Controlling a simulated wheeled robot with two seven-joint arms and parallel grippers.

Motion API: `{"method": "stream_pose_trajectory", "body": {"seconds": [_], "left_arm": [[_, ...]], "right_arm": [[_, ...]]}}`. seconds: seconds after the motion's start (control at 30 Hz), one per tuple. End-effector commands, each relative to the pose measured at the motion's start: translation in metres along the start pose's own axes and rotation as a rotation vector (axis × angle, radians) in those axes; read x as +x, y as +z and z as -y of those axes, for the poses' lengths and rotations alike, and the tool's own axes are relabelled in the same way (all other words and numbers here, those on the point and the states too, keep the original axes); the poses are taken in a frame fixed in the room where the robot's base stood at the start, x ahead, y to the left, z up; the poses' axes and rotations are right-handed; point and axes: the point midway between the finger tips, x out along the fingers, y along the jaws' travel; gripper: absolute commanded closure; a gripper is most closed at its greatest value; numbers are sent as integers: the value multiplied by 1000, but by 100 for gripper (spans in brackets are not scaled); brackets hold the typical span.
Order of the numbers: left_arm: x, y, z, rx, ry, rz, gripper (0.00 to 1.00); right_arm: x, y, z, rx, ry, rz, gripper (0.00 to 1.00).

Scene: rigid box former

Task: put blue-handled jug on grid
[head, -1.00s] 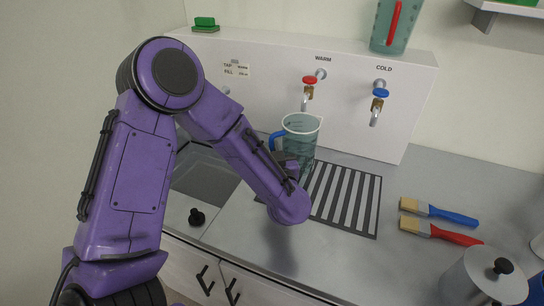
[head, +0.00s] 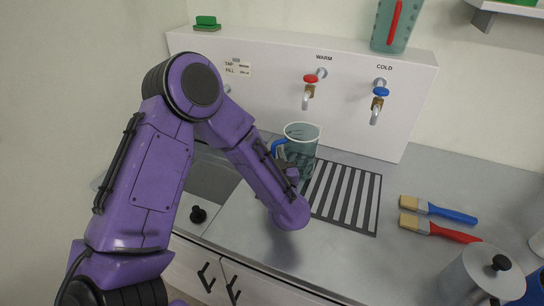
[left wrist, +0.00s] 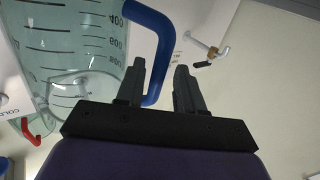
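The blue-handled jug (head: 303,146), clear teal with a blue handle, stands upright below the tap panel in the head view, at the back left end of the striped grid (head: 350,231). Its base is partly hidden by my arm, so I cannot tell whether it rests fully on the grid. In the left wrist view the blue handle (left wrist: 158,38) runs between the fingers of my left gripper (left wrist: 160,72). The fingers are apart, with a gap between handle and right finger. In the head view my left gripper is mostly hidden behind my wrist. My right gripper is not in view.
A red-handled jug (head: 386,30) stands on top of the tap panel (head: 250,90). Warm (head: 309,90) and cold (head: 378,102) taps hang over the counter. Two brushes (head: 440,230) and a lidded metal pot (head: 470,280) are at right. A sink (head: 208,178) lies left.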

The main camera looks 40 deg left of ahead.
Motion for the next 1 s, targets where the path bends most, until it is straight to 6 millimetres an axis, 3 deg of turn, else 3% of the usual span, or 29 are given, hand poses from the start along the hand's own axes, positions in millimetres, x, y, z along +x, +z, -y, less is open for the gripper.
{"method": "stream_pose_trajectory", "body": {"seconds": [0.03,0.23,0.43,0.8,1.0], "left_arm": [[-3,11,3,19,4,17,55],[-4,12,3,22,5,19,55],[-7,-2,3,20,4,20,55],[-100,-4,1,16,6,9,55],[-121,-6,2,13,1,10,55]], "right_arm": [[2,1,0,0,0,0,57],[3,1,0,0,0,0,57],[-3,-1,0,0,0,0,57],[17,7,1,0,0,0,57],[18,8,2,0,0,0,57]]}}
